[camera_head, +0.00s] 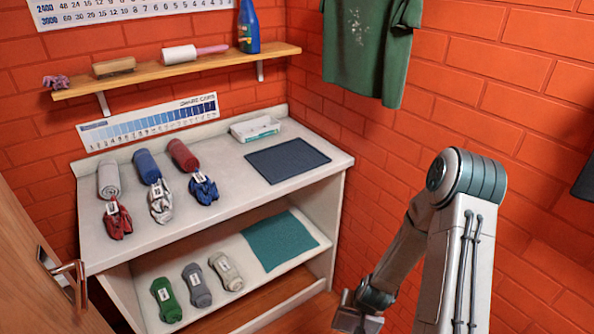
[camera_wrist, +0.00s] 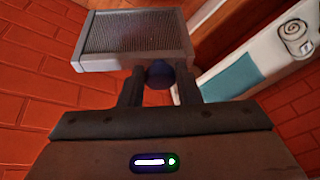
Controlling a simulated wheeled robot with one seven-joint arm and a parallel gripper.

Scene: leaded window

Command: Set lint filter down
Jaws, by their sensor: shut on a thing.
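The lint filter (camera_wrist: 135,35) is a flat panel of grey mesh in a pale frame. In the wrist view it sits just beyond the fingertips of my gripper (camera_wrist: 160,74). The two dark fingers are closed on a dark blue round knob at the filter's near edge. In the head view my gripper (camera_head: 357,312) is low at the bottom edge, to the right of the shelf unit and apart from it. The filter is hard to make out there.
The white counter (camera_head: 240,205) holds rolled towels, bundled cloths, a dark mat (camera_head: 287,160) and a white tray (camera_head: 254,128). A teal mat (camera_head: 280,240) lies on the lower shelf beside several rolls. A door (camera_head: 30,265) stands at left; red brick walls enclose the corner.

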